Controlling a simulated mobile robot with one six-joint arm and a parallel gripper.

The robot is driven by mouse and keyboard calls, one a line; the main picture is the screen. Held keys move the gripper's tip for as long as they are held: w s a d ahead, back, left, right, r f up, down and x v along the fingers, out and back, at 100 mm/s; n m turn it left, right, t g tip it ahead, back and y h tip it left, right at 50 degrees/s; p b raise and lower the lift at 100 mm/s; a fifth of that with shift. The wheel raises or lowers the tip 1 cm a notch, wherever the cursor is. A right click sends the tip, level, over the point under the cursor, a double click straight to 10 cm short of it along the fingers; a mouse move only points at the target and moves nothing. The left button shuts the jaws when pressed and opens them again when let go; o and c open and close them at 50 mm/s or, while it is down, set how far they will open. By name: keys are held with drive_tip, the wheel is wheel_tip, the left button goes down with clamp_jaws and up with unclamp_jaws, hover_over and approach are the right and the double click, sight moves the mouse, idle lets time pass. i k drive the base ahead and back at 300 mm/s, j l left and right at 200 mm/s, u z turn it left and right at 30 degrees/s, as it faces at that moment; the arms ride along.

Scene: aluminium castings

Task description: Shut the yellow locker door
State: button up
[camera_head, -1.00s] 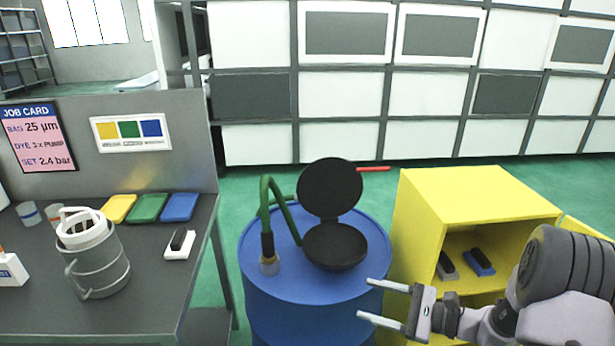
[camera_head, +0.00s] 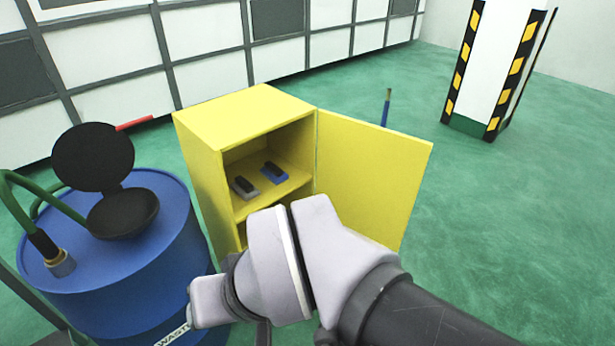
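The yellow locker (camera_head: 212,165) stands right of the blue drum. Its yellow door (camera_head: 365,172) is hinged at the right of the opening and stands wide open, swung out to the right. A shelf inside holds a grey block (camera_head: 244,187) and a blue block (camera_head: 273,172), both with dark tops. My arm crosses in front of the locker's lower part and hides the bottom of the opening and the door's lower left part. The fingers of my gripper do not show.
The blue drum (camera_head: 120,265), with its black lid (camera_head: 93,157) raised and a green hose (camera_head: 30,210), stands close left of the locker. Green floor (camera_head: 510,220) is clear to the right. A striped pillar (camera_head: 490,70) stands farther back.

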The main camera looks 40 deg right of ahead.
sight(372, 176)
drive_tip(key=l+u, duration=0.15)
drive_tip(key=l, duration=0.35)
drive_tip(key=k+l+u, duration=0.15)
drive_tip(key=l, duration=0.4)
drive_tip(key=l+u, duration=0.15)
drive_tip(key=l, duration=0.35)
drive_tip(key=k+l+u, duration=0.15)
drive_tip(key=l, duration=0.35)
drive_tip(key=k+l+u, duration=0.15)
drive_tip(key=l, duration=0.35)
drive_tip(key=k+l+u, duration=0.15)
drive_tip(key=l, duration=0.35)
drive_tip(key=k+l+u, duration=0.15)
drive_tip(key=l, duration=0.3)
drive_tip(key=k+l+u, duration=0.15)
drive_tip(key=l, duration=0.3)
drive_tip(key=l+u, duration=0.3)
drive_tip(key=l, duration=0.7)
drive_tip(key=k+j+u, duration=0.25)
drive_tip(key=k+j, duration=0.2)
drive_tip(key=i, duration=0.55)
